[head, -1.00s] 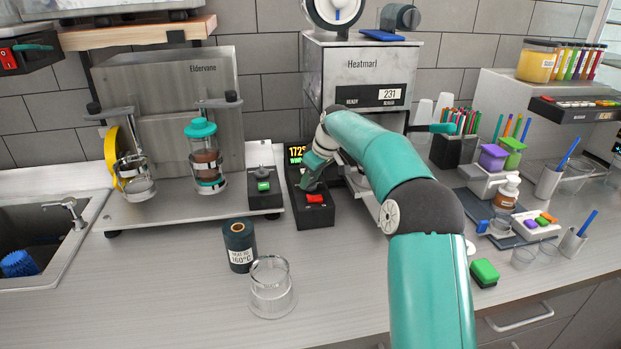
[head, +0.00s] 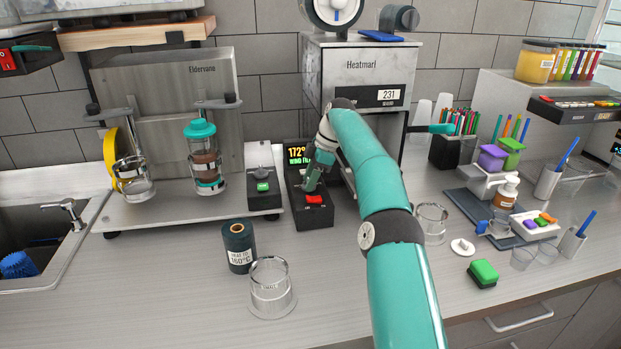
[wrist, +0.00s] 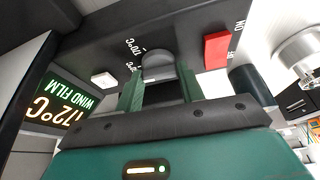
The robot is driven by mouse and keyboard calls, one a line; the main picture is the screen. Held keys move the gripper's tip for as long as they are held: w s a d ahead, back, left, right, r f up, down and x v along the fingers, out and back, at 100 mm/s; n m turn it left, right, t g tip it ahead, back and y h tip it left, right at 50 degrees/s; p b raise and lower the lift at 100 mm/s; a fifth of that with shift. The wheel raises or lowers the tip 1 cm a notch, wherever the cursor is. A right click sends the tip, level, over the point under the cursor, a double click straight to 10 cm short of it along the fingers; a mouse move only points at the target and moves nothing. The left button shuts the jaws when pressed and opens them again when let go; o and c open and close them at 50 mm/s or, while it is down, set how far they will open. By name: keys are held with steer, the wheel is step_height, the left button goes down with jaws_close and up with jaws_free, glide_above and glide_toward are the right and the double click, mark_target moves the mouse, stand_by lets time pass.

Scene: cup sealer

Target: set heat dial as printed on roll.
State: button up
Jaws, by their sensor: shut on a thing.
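The dark film roll (head: 239,246) stands upright on the counter, its white label reading heat to 160°C. The small black control box (head: 314,217) has a display (head: 299,154), which shows about 172°C; it also shows in the wrist view (wrist: 62,108) with the words WIND FILM. My gripper (head: 312,182) is over the box, fingers pointing down. In the wrist view my gripper (wrist: 162,88) is shut on the grey heat dial (wrist: 159,66), one green finger on each side. Printed temperature marks lie beside the dial, partly hidden. A red switch (wrist: 216,50) sits nearby on the panel.
A clear cup (head: 271,287) stands in front of the roll. A box with a green button (head: 263,187) is left of the control box. The Heatmari machine (head: 361,75) rises behind my arm. A green sponge (head: 483,273) lies right; the front counter is mostly clear.

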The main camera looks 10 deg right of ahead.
steer(key=shift+n, duration=0.4)
stand_by(0.3)
steer(key=o, duration=1)
steer(key=shift+r, duration=0.15)
